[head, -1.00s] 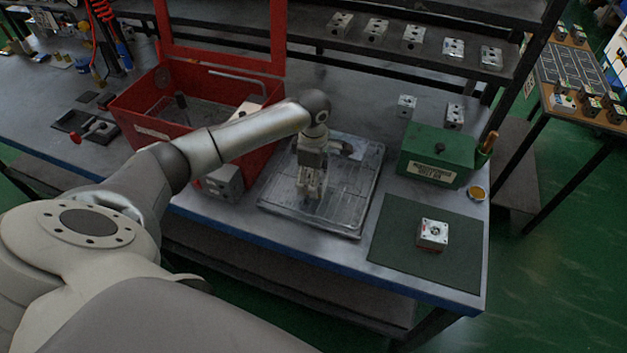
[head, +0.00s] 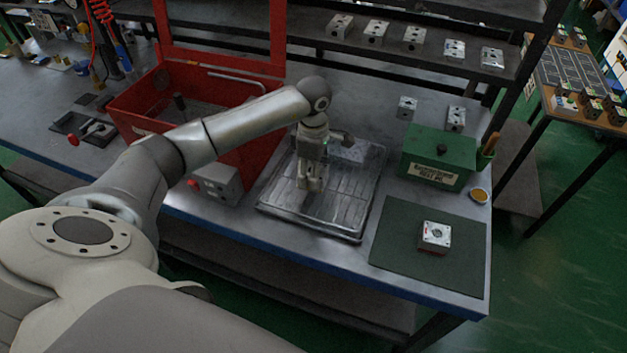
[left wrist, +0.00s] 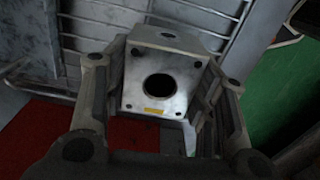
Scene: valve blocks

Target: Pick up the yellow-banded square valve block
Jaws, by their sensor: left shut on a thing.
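My left gripper (head: 310,184) is over the clear tray (head: 345,222) on the bench in the head view. In the left wrist view, my left gripper (left wrist: 160,105) has its fingers on both sides of a grey metal valve block (left wrist: 133,85), shut on it. The block's squarish face has a dark round hole, small corner holes and a short yellow band mark. In the head view the block is too small and hidden by the fingers to make out clearly. My right gripper is not in view.
A red crate (head: 262,150) stands left of the tray, with a grey button box (head: 217,183) beside it. A green box (head: 437,158) stands right. Another block (head: 435,236) sits on the dark green mat (head: 400,255). Several blocks line the shelf (head: 395,58) behind.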

